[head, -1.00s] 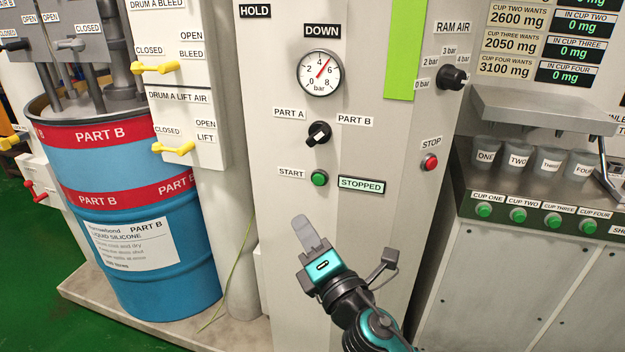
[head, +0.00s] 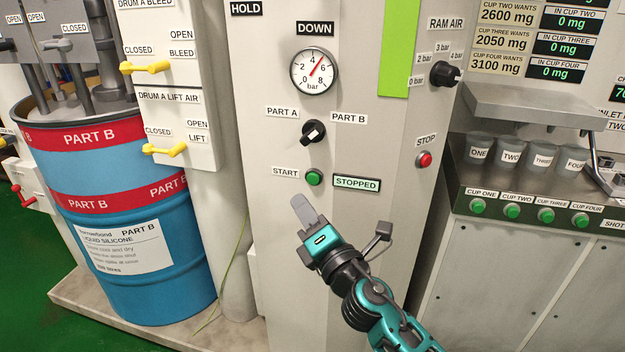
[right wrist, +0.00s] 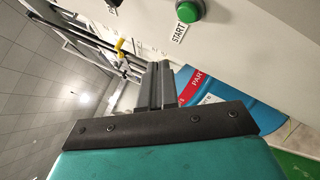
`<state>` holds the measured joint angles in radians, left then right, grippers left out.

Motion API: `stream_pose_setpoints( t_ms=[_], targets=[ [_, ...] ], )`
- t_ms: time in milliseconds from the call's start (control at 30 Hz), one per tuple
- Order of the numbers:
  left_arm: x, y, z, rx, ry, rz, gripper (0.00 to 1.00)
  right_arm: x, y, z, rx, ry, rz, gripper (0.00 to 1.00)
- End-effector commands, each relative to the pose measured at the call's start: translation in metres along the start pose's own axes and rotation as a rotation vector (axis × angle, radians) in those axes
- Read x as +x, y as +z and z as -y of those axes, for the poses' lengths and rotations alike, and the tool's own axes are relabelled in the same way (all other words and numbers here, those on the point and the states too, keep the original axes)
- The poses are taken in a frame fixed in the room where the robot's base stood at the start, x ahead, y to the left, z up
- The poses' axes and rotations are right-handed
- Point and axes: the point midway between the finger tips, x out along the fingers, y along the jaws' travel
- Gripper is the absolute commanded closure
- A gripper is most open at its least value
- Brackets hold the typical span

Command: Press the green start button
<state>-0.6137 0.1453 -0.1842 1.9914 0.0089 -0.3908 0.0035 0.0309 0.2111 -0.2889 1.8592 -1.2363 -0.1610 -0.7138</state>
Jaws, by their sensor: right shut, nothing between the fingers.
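The green start button (head: 314,177) is on the pale panel, right of its START label (head: 285,173) and left of a display reading STOPPED (head: 356,184). My right gripper (head: 301,203) is shut and empty, its fingertips just below and slightly left of the button in the head view, apart from it in the picture. In the right wrist view the green button (right wrist: 188,11) is at the top edge, above and right of the shut fingers (right wrist: 158,80). My left gripper is not in view.
A red STOP button (head: 424,159) is to the right. A black selector knob (head: 313,131) and a gauge (head: 314,71) are above. A blue PART B drum (head: 140,255) stands left. Several cups (head: 510,150) sit on a shelf at right, above small green cup buttons (head: 512,211).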

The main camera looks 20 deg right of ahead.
Motion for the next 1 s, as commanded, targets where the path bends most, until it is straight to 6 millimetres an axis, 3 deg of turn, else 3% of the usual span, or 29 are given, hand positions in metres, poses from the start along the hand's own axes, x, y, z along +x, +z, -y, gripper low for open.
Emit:
stream_pose_setpoints(
  t_ms=[400, 1000],
  targets=[
    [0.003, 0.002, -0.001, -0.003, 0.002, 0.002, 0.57, 0.03, 0.022, 0.022, -0.001, 0.0, 0.0, 1.0],
    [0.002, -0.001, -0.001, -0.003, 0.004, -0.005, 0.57, 0.032, 0.023, 0.023, 0.001, -0.001, -0.001, 1.0]
  ],
)
